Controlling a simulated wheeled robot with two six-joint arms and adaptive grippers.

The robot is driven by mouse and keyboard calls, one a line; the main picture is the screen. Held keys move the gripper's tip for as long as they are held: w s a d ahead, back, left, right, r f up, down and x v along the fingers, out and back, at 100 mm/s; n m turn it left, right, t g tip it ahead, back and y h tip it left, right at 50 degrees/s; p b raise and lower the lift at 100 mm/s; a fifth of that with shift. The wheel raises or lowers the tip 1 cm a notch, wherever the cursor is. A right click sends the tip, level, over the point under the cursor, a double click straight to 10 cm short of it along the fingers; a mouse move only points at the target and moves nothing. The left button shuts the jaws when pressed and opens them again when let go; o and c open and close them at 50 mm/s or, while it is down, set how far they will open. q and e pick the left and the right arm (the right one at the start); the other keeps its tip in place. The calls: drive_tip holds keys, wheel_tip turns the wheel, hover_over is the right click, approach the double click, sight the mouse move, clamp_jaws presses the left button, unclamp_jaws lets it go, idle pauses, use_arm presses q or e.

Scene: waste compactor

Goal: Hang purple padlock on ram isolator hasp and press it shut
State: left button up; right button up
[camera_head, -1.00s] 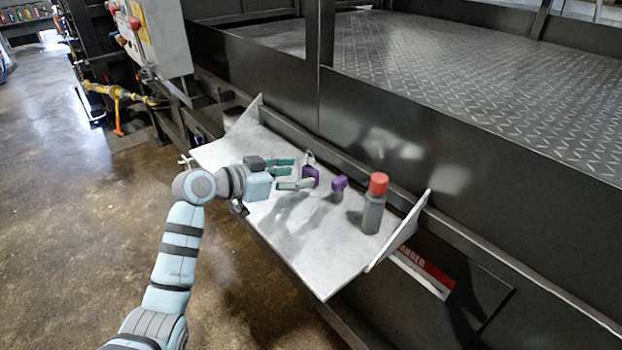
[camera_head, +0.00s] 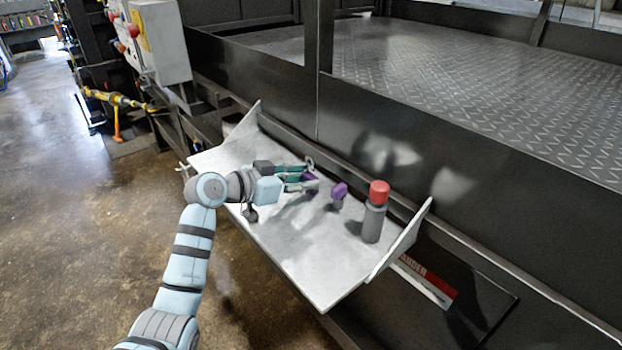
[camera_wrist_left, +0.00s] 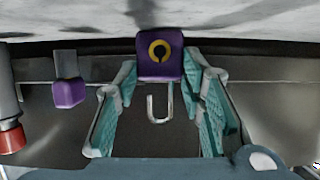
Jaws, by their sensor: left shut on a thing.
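The purple padlock (camera_head: 311,177) sits among my left gripper's fingers on the grey shelf, partly hidden by them in the head view. In the left wrist view, the padlock (camera_wrist_left: 160,67) shows a yellow ring with a dark keyhole, and its silver shackle forms an open hook pointing down in that picture. My left gripper (camera_head: 305,178) is shut on the padlock, with a teal finger on either side of it. I cannot make out the ram isolator hasp. My right gripper is not in view.
A small purple-topped item (camera_head: 339,190) and a grey bottle with a red cap (camera_head: 374,218) stand right of the padlock. The shelf (camera_head: 300,262) has raised end plates and a dark wall behind. A yellow pipe fitting (camera_head: 115,98) and a grey control box (camera_head: 160,45) are at upper left.

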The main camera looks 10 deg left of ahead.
use_arm(q)
drive_tip(key=shift+r+p, duration=1.85)
drive_tip(key=shift+r, duration=0.55)
drive_tip(key=shift+f, duration=0.1)
